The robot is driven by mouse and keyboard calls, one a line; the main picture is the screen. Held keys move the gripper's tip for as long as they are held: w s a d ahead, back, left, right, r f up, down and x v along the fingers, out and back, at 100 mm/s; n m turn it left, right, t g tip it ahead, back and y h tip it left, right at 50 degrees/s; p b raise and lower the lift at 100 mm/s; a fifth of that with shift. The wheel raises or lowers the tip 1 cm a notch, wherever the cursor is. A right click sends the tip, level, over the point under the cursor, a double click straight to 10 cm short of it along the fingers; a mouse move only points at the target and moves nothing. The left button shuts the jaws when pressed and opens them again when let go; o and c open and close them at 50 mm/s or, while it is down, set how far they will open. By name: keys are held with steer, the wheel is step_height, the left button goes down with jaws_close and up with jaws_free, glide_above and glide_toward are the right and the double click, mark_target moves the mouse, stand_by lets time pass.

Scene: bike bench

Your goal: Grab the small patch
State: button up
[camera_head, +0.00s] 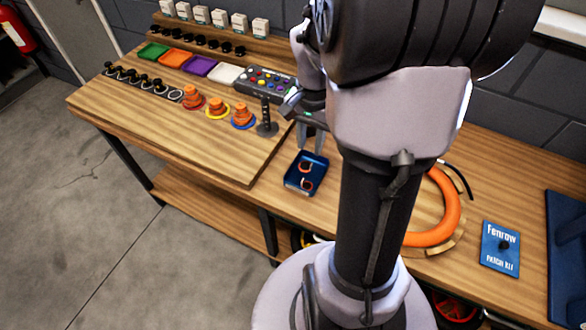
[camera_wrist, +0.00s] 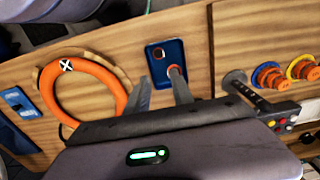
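A small dark blue tray (camera_head: 291,183) lies on the bench below my gripper (camera_head: 310,150). I cannot tell for sure which is the small patch.
An orange ring (camera_head: 436,230) lies right of my arm. A blue patch kit box (camera_head: 500,249) is farther right. Left are a black upright handle (camera_head: 266,118), orange stacked cones (camera_head: 242,116), a button panel (camera_head: 266,80) and coloured trays (camera_head: 200,66). Bare wood surrounds the blue tray.

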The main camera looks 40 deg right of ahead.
steer(key=b, duration=0.4)
glide_above(303, 179)
steer(key=f, duration=0.9)
steer(key=shift+s+d+f, duration=0.2)
steer(key=shift+s+d, duration=0.15)
steer(key=f+b, duration=0.1)
steer(key=f, duration=0.1)
steer(key=f+b, duration=0.1)
steer(key=f, duration=0.2)
steer(key=shift+w+a+f+b, duration=0.3)
steer(key=shift+w+f+b, duration=0.05)
steer(key=shift+f+b, duration=0.05)
steer(key=shift+r, duration=0.2)
jaws_close()
